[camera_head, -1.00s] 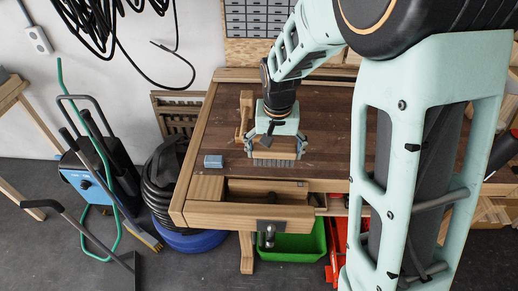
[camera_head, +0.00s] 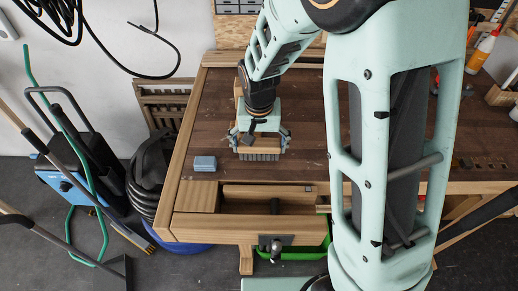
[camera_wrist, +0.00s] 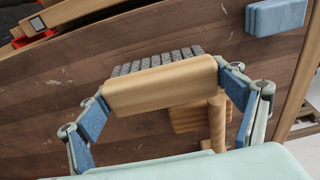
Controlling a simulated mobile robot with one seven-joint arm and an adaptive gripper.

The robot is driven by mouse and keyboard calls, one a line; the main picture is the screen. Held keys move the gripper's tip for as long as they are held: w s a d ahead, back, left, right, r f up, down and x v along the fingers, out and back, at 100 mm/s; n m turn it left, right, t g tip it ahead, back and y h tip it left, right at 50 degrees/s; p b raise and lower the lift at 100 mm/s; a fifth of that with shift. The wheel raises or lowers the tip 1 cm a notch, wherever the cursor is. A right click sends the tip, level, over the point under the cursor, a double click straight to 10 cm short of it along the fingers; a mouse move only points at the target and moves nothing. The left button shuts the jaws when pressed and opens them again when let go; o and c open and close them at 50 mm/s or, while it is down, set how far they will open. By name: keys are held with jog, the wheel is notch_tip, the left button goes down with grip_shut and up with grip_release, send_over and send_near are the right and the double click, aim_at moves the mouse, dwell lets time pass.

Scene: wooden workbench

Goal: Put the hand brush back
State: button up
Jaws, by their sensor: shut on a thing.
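The hand brush (camera_head: 259,155) has a pale wooden back and grey bristles. My gripper (camera_head: 259,139) is shut on it, one finger at each end of the wooden back. In the wrist view the wooden back (camera_wrist: 160,84) spans between the fingers of my gripper (camera_wrist: 160,92), with the bristles on the far side. The brush is over the dark top of the workbench (camera_head: 215,120), near its front left part. I cannot tell whether the bristles touch the surface.
A blue-grey block (camera_head: 205,163) lies on the bench left of the brush; it also shows in the wrist view (camera_wrist: 275,16). A wooden piece with a peg (camera_wrist: 217,122) stands near my gripper. A recess (camera_head: 270,206) lies along the front edge. Bottles stand at the far right.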

aim_at(259, 148)
jog(key=shift+f+b, duration=0.3)
jog(key=shift+f, duration=0.6)
jog(key=shift+s, duration=0.1)
jog(key=shift+f, duration=0.2)
jog(key=o, duration=1.1)
jog(key=shift+r, duration=0.1)
jog(key=shift+r, duration=0.25)
jog(key=r, duration=0.4)
jog(key=s+r, duration=0.1)
jog(key=r, duration=0.6)
jog(key=shift+s+r+p, duration=0.3)
jog(key=shift+s, duration=0.1)
